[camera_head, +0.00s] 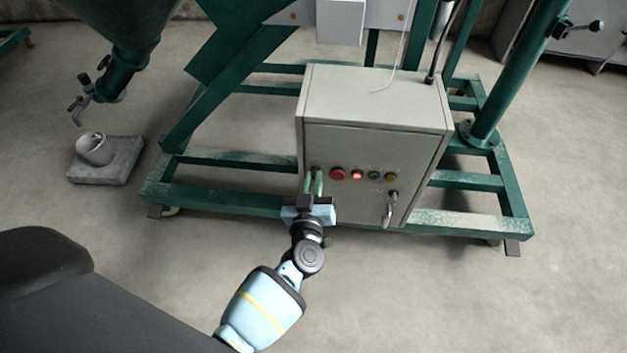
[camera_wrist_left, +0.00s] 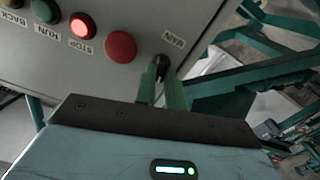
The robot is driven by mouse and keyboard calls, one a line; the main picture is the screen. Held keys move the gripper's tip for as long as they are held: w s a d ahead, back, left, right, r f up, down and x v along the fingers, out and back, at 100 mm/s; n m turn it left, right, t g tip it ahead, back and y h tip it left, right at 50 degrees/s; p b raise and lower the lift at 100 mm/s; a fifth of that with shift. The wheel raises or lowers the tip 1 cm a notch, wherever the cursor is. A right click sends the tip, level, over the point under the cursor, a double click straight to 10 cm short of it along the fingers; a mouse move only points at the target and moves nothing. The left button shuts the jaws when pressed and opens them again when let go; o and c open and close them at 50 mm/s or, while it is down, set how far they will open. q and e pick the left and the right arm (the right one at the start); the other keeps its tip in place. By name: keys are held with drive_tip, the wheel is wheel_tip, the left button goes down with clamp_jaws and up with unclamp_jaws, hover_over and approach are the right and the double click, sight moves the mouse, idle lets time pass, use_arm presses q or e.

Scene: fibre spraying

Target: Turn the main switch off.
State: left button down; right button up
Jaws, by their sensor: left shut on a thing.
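The grey control box (camera_head: 375,112) stands on a green frame, with a row of controls on its front face. The main switch (camera_wrist_left: 160,62) is a small black knob beside the MAIN label (camera_wrist_left: 173,37) in the left wrist view. My left gripper (camera_head: 314,178) is at the left end of that row. Its two green fingers (camera_wrist_left: 162,84) are shut on the main switch, one on each side. The fingers partly hide the knob, and its exact angle is hard to tell. A red lamp (camera_wrist_left: 82,27) by the STOP label is lit. My right gripper is not in view.
A large red button (camera_wrist_left: 120,47) sits close beside the main switch. A green button (camera_head: 373,175), a yellow one (camera_head: 391,177) and a door handle (camera_head: 389,209) are further right. Green frame beams (camera_head: 465,220) surround the box. The floor in front is clear.

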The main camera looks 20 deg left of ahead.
use_arm(q)
drive_tip(key=n, duration=0.3)
drive_tip(key=shift+n, duration=0.3)
drive_tip(key=n, duration=0.3)
drive_tip(key=shift+a+f+n+b, duration=0.1)
drive_tip(key=shift+f+n+b, duration=0.05)
drive_tip(key=shift+n+b, duration=0.15)
drive_tip(key=shift+n, duration=1)
drive_tip(key=n+b, duration=0.1)
drive_tip(key=n, duration=0.3)
drive_tip(key=shift+f, duration=0.1)
drive_tip(key=shift+n+b, duration=0.3)
drive_tip(key=shift+n, duration=0.5)
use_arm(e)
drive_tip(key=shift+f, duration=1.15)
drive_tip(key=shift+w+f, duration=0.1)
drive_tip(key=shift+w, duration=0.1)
use_arm(q)
drive_tip(key=c, duration=1.5)
unclamp_jaws()
drive_tip(key=shift+c, duration=0.2)
drive_tip(key=shift+o, duration=0.3)
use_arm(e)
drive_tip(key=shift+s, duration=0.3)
